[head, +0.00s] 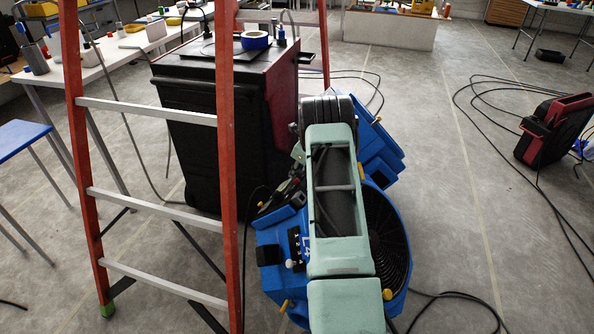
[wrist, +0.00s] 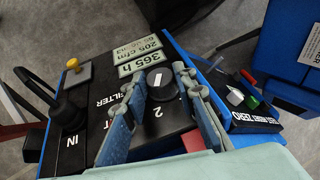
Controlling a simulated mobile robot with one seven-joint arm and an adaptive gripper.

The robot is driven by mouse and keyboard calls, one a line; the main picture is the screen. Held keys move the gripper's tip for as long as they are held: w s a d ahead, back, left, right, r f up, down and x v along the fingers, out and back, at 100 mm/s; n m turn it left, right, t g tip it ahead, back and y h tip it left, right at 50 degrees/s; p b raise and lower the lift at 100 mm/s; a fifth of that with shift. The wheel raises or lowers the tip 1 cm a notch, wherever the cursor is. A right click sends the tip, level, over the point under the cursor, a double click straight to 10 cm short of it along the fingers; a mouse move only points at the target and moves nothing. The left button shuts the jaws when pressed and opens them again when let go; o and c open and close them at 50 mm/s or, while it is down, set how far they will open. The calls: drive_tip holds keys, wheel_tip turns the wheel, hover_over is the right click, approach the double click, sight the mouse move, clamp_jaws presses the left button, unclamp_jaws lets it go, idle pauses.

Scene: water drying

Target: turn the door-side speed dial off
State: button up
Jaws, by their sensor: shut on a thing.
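A black round speed dial (wrist: 161,88) with a white pointer line sits on the black control panel (wrist: 176,122) of a blue air mover (head: 270,247). In the wrist view the pointer line runs roughly up and down the picture. A "2" is printed below the dial; other markings around it are partly hidden. My gripper (wrist: 160,75) has one blue-grey finger on each side of the dial and is shut on it. In the head view my arm covers much of the air mover, and the dial cannot be made out.
A second blue unit (head: 376,157) stands close behind. An orange ladder (head: 229,150) and a black bin-like cabinet (head: 187,143) stand to the left. A yellow knob (wrist: 73,64) and a plugged cable (wrist: 72,112) are left of the dial. Cables lie on the floor.

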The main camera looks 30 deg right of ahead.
drive_tip(key=shift+w+d+n+g+y+b, duration=0.15)
drive_tip(key=shift+w+n+g+y+b, duration=0.15)
drive_tip(key=shift+n+y+b, duration=0.3)
drive_tip(key=shift+s+r+y+b, duration=0.1)
drive_tip(key=shift+y+b, duration=0.25)
drive_tip(key=shift+y, duration=0.15)
drive_tip(key=o, duration=1.2)
drive_tip(key=shift+s, duration=0.1)
drive_tip(key=shift+c, duration=0.2)
drive_tip(key=v, duration=1.2)
drive_tip(key=shift+w, duration=0.3)
drive_tip(key=shift+r, duration=0.1)
